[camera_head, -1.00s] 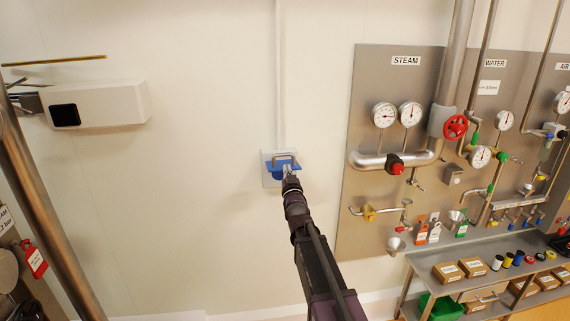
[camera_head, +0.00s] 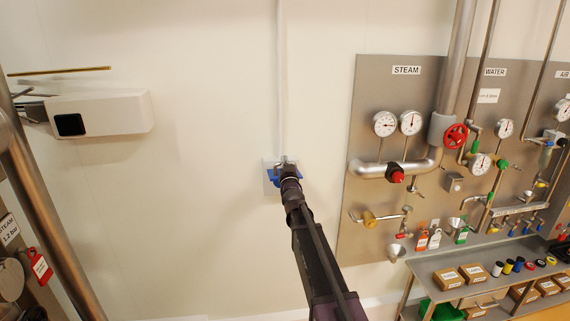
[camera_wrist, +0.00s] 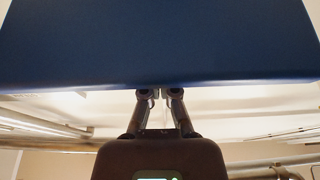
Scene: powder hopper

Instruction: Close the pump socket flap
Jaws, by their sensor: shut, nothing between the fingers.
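The pump socket is a small blue fitting (camera_head: 273,181) on a pale plate (camera_head: 267,165) on the white wall, at the foot of a thin vertical conduit. My gripper (camera_head: 285,160) is in front of it and hides much of it, so the flap's angle is unclear in the head view. In the wrist view a broad blue panel (camera_wrist: 160,40), apparently the flap, fills the top of the picture. My gripper's fingertips (camera_wrist: 160,93) are together and empty at the panel's near edge. I cannot tell whether they touch it.
A steel panel (camera_head: 353,215) with gauges, pipes and a red valve wheel (camera_head: 455,136) stands to the right. A shelf (camera_head: 425,266) with boxes is below it. A white box (camera_head: 115,113) projects at left. The wall around the socket is mostly clear.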

